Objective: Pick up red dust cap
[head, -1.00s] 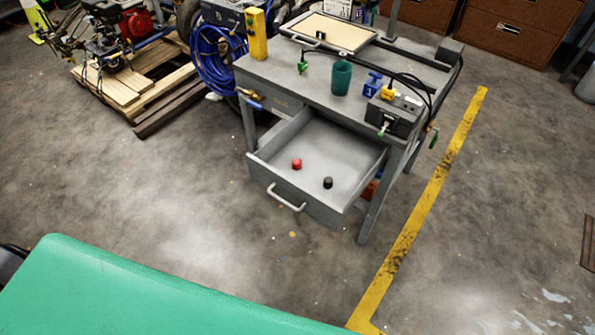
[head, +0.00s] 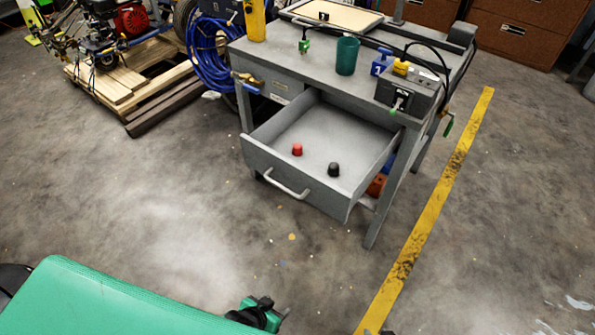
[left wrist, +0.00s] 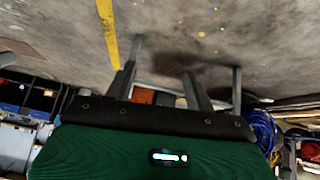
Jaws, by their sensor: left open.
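The red dust cap (head: 297,149) stands in the open grey drawer (head: 268,165) under the workbench, near the drawer's front. A black cap (head: 333,169) stands to its right in the same drawer. In the left wrist view my left gripper (left wrist: 160,82) is open, with its two fingers apart and nothing between them. I cannot make out the red cap in that view. A green and black part of mine shows low in the head view, well in front of the drawer. My right gripper cannot be made out.
The grey workbench (head: 290,62) holds a green cup (head: 347,56), a blue piece (head: 382,62) and a black box (head: 408,92). A blue hose (head: 213,55) and a wooden pallet (head: 140,85) lie to the left. The floor before the drawer is clear.

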